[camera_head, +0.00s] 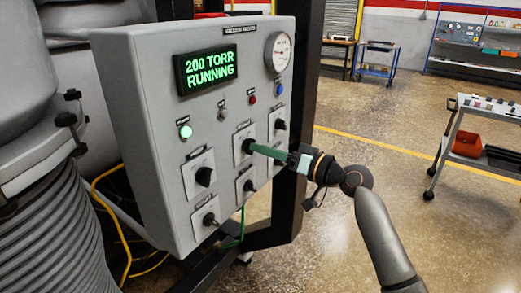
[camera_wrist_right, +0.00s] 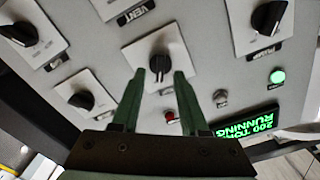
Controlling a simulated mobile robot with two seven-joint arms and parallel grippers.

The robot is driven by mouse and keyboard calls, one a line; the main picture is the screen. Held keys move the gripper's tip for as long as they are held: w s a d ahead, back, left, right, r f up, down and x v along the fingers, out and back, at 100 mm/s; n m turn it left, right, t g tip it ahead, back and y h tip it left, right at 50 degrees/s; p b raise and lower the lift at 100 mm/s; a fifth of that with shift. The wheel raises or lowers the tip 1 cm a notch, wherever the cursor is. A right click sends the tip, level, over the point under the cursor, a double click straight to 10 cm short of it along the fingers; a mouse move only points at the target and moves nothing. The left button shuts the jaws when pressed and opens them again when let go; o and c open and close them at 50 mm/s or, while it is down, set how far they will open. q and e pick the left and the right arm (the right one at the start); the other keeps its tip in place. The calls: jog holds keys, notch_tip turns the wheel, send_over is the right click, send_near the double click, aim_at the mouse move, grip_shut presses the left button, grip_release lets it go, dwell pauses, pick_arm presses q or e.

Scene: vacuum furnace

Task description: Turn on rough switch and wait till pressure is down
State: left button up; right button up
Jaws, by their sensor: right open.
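The grey control panel (camera_head: 150,100) stands at the left in the head view. Its display (camera_head: 208,66) reads "200 TORR RUNNING" in green and also shows upside down in the wrist view (camera_wrist_right: 243,123). My right gripper (camera_head: 248,147) reaches the middle knob of the upper row. In the wrist view its open green fingers (camera_wrist_right: 159,74) stand on either side of that black knob (camera_wrist_right: 160,64). I cannot tell whether they touch it. The knob's label is not readable. The round pressure gauge (camera_head: 278,52) is at the panel's upper right. My left gripper is out of view.
A green lamp (camera_head: 185,131) is lit at the panel's left; a red lamp (camera_head: 252,99) sits farther right. Other knobs surround the middle one. A dark post (camera_head: 308,100) stands behind the panel. A cart (camera_head: 455,140) stands at the right, with open floor between.

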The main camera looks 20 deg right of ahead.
jog(key=b+v, duration=0.2)
jog(key=v, duration=0.8)
jog(key=shift+s+d+b, duration=0.25)
jog(key=shift+s+b, duration=0.05)
jog(key=s+a+f+m+g+h+p, duration=0.1)
jog(key=s+f+h, duration=0.2)
jog(key=f, duration=1.1)
jog(key=s+a+f+m+g+h, duration=0.1)
jog(key=s+a+f+h, duration=0.15)
jog(key=f, duration=1.15)
jog(key=s+a+f+n+g+h, duration=0.1)
jog(key=s+a+f, duration=0.2)
jog(key=s+f, duration=0.4)
jog(key=s+a+f+n+g+h+p, duration=0.1)
jog(key=s+a+f+h, duration=0.1)
jog(key=s+f, duration=0.5)
jog(key=s+a, duration=0.1)
jog(key=s, duration=0.3)
jog(key=shift+s+n+g, duration=0.3)
jog(key=shift+s+g, duration=0.05)
jog(key=shift+g, duration=0.05)
dwell(1.7)
